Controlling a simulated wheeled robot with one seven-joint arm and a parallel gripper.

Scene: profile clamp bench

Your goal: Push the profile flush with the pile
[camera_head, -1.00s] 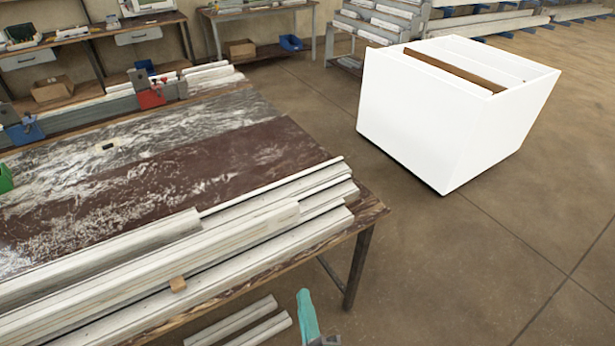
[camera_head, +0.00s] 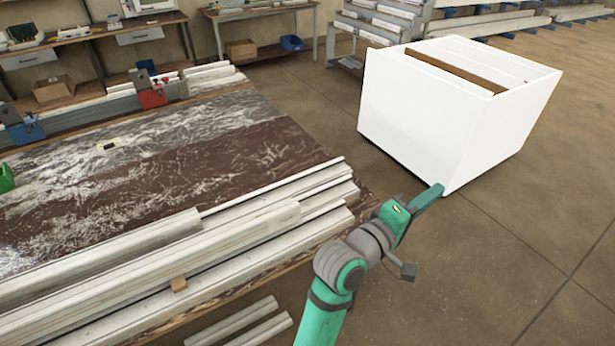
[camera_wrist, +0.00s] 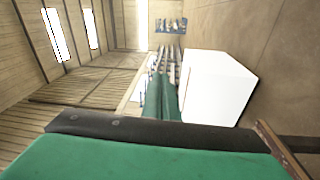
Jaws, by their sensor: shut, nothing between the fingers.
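The pile of long whitish profiles (camera_head: 320,185) lies along the front of the bench, with uneven ends toward the bench's right end. One upper profile (camera_head: 285,216) ends short of its neighbours; others reach further right. I cannot tell for sure which one is the task's profile. My gripper (camera_head: 432,196) is in the air to the right of the pile's ends, apart from them, in front of the white box. It is shut and empty. In the wrist view a large green part of mine fills the bottom, and the pile cannot be made out clearly.
The white box (camera_head: 430,115) stands on the floor right of the bench (camera_head: 190,165); it also shows in the wrist view (camera_wrist: 215,88). Red and blue clamps (camera_head: 151,97) stand at the bench's back. Floor at right is free.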

